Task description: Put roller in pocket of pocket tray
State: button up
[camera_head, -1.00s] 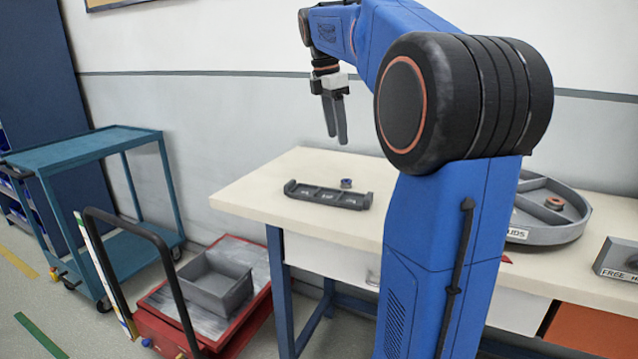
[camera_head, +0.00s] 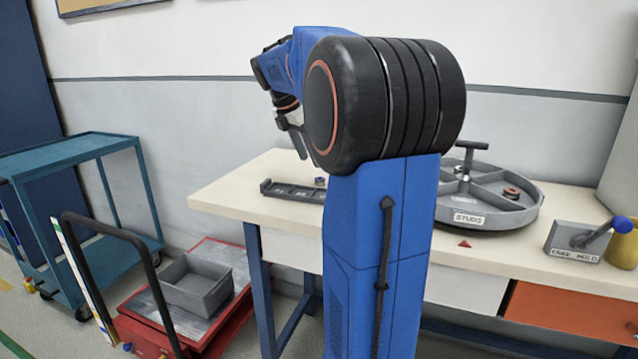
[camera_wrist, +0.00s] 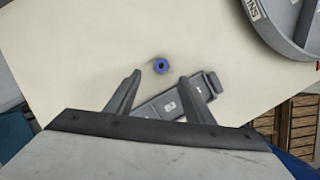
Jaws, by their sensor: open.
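The pocket tray (camera_head: 292,191) is a long dark grey tray on the left part of the bench top; my arm hides its right end in the head view. In the wrist view the tray (camera_wrist: 200,93) lies slanted, partly behind my right finger. A small blue ring-like piece, which looks like the roller (camera_wrist: 161,66), stands on the bench just beyond the tray, apart from it; it also shows in the head view (camera_head: 320,181). My gripper (camera_wrist: 142,82) is open and empty above the bench, the roller showing ahead of its fingertips. In the head view my gripper (camera_head: 297,142) is partly hidden by my arm.
A round grey divided tray labelled STUDS (camera_head: 487,210) stands right of my arm, with a reddish ring piece (camera_head: 511,193) inside. A grey block with a blue handle (camera_head: 580,242) and a yellow cup (camera_head: 622,243) stand farther right. A red cart (camera_head: 137,331) carries a grey bin (camera_head: 197,285).

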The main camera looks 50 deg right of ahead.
aim_at(316, 179)
jog(key=shift+a+x, duration=0.1)
jog(key=shift+x, duration=1.75)
jog(key=shift+a+x, duration=0.15)
jog(key=shift+x, duration=1.65)
jog(key=shift+s+f, duration=0.1)
jog(key=shift+c, duration=0.2)
grip_shut()
notch_tip(316, 179, up, 10)
